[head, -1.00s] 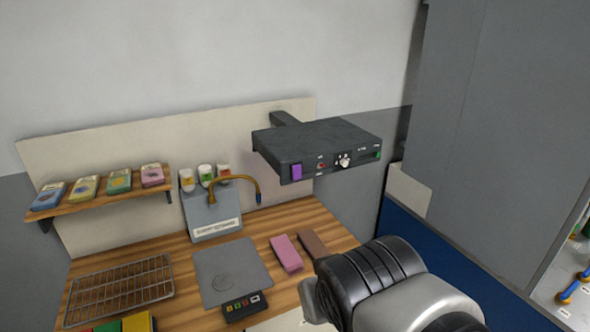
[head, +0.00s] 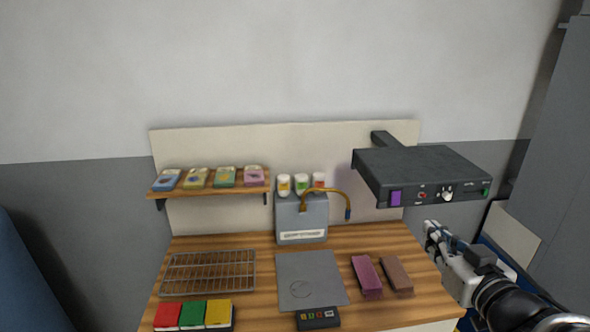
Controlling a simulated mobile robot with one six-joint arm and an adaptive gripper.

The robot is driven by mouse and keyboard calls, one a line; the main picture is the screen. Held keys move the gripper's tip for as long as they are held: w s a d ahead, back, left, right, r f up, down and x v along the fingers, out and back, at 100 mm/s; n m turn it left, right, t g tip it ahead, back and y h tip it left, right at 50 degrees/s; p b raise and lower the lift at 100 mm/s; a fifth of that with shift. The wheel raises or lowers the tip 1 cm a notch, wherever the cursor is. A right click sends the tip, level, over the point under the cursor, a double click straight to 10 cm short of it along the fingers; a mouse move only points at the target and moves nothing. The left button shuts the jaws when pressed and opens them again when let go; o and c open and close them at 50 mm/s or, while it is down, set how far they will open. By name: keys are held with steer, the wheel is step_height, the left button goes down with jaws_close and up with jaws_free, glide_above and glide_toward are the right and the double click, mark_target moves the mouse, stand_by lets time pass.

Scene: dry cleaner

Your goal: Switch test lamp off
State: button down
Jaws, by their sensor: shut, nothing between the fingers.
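A dark grey box unit (head: 425,175) hangs on a bracket from the back panel, at the right above the bench; I take it to be the test lamp. Its front face has a purple rocker switch (head: 395,198), a small red button (head: 422,195), a white knob (head: 447,196) and a green part at the right end. Whether it is lit underneath cannot be seen. My gripper (head: 432,232) is shut and empty, below the unit's front and at the bench's right edge, apart from the switch.
The wooden bench (head: 215,240) carries a wire rack (head: 208,272), a grey mat (head: 310,279), pink and brown blocks, coloured boxes and a small keypad (head: 318,318). A grey container (head: 301,217) with a curved brass spout stands behind. A shelf (head: 212,187) holds several packets.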

steer(key=p, duration=0.8)
glide_toward(394, 201)
steer(key=w, duration=0.4)
steer(key=w+f, duration=0.1)
steer(key=w, duration=0.2)
stand_by(0.4)
